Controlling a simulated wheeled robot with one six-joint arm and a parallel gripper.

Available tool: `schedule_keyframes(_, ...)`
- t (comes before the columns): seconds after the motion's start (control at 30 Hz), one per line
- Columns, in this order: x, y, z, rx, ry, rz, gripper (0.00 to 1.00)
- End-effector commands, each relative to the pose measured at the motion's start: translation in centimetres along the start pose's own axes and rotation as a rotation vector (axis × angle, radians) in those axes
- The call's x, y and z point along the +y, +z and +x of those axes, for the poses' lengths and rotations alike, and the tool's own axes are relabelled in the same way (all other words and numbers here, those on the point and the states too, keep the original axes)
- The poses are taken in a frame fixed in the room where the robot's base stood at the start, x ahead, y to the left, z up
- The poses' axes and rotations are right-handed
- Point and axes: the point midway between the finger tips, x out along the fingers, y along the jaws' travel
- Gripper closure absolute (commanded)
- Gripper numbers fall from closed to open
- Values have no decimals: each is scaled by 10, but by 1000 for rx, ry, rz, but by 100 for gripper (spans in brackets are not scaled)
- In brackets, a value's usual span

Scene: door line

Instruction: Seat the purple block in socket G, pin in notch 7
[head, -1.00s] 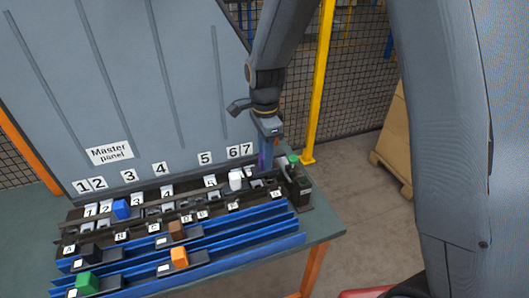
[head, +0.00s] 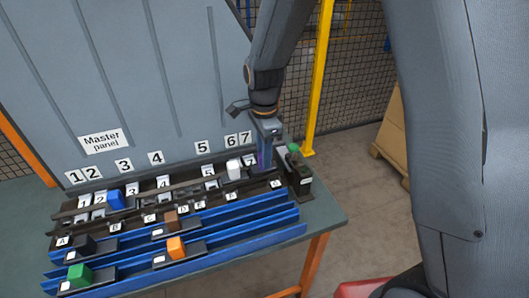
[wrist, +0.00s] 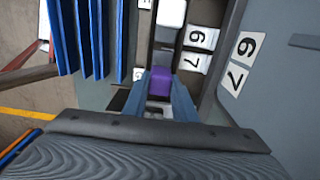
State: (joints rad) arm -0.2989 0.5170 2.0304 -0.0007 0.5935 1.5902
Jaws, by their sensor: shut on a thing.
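My gripper (head: 264,165) is shut on the purple block (wrist: 160,82), and its two blue-grey fingers stand on either side of it in the wrist view. In the head view the gripper points down at the right end of the dark rail (head: 135,205), near the panel's number 7 (head: 245,138). Only a thin purple strip of the block shows there. A label (head: 277,184) at the rail's right end is too small to read. Socket G, the pin and the notch under the block are hidden, so I cannot tell whether the block touches the rail.
A white block (head: 234,169) stands left of the gripper. A dark box with a green button (head: 293,148) is close on its right. Blue (head: 115,200), brown (head: 171,220), orange (head: 176,247) and green (head: 79,275) blocks are further left. The grey panel (head: 120,90) rises behind.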

Motion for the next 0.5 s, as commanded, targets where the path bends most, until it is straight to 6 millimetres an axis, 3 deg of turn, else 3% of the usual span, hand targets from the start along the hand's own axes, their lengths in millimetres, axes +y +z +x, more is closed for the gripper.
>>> schedule_keyframes(0.43,0,0,5,0,0,0,100)
schedule_keyframes(0.47,0,0,5,0,0,0,70)
schedule_keyframes(0.5,0,0,5,0,0,0,64)
